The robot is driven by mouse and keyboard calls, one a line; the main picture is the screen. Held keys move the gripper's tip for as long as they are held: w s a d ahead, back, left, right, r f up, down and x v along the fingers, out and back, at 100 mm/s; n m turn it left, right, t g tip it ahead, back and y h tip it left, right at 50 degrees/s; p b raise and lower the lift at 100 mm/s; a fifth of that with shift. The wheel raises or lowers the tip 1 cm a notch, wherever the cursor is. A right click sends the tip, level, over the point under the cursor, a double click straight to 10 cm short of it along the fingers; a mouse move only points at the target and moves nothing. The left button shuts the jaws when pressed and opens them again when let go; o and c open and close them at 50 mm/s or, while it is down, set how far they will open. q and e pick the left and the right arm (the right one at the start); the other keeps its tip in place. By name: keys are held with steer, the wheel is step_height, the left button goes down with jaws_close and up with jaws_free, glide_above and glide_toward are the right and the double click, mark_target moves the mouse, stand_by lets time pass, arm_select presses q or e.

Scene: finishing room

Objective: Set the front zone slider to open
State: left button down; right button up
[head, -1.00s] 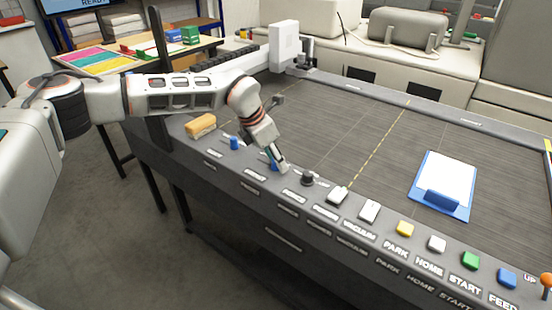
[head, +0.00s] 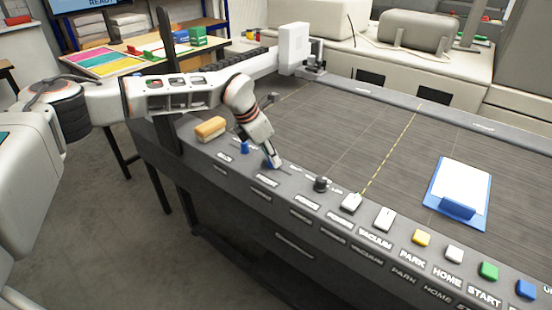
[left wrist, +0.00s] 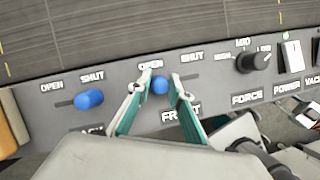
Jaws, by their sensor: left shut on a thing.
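The front zone slider is a blue knob (left wrist: 160,86) above the FRONT label in the left wrist view. It sits below the OPEN label, left of the SHUT label. My left gripper (left wrist: 162,82) has a finger on each side of the knob and is shut on it. In the head view the gripper (head: 272,161) reaches down to the panel and partly hides the knob. My right gripper is not in view.
Another blue slider knob (left wrist: 89,100) stands to the left, nearer its SHUT label. A black force dial (left wrist: 253,61) and a white power switch (left wrist: 292,55) are to the right. A tan block (head: 210,129) and a blue clipboard (head: 433,201) lie on the machine.

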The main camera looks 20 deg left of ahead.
arm_select(q)
steer(key=shift+w+a, duration=0.15)
steer(key=shift+a, duration=0.1)
steer(key=c, duration=1.8)
jaws_free()
steer(key=shift+a, duration=0.1)
steer(key=shift+r, duration=0.1)
steer(key=shift+r, duration=0.3)
steer(key=v, duration=1.1)
steer(key=shift+r, duration=0.1)
